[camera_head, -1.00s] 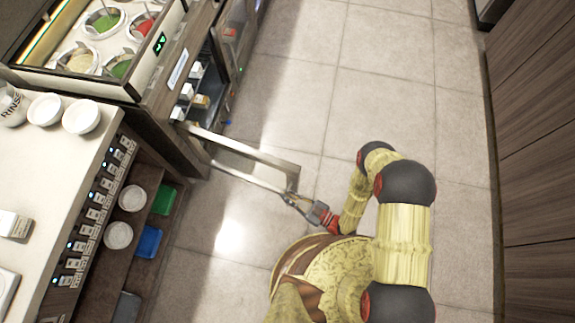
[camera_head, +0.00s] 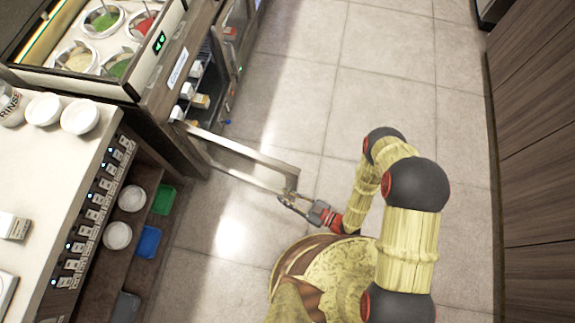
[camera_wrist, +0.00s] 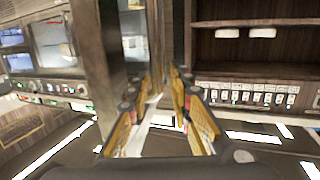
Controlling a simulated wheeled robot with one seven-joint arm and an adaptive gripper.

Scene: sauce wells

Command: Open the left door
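The left door (camera_head: 232,166) is a pale-framed panel low on the sauce-well unit. It stands swung out, well away from the cabinet front, with its free end over the floor. My gripper (camera_head: 287,197) is at that free end. In the wrist view, the fingers of my gripper (camera_wrist: 160,88) lie on either side of the edge of the door (camera_wrist: 156,40) and appear closed on it. The exact contact at the handle is too small and blurred to make out.
The open cabinet shows cartons (camera_head: 200,101) inside. The sauce wells (camera_head: 102,20) sit above. At left, a counter (camera_head: 30,175) carries white bowls (camera_head: 80,116), with shelves and bins below. Bare tiled floor (camera_head: 390,80) lies to the right, up to a wood-panelled wall (camera_head: 535,150).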

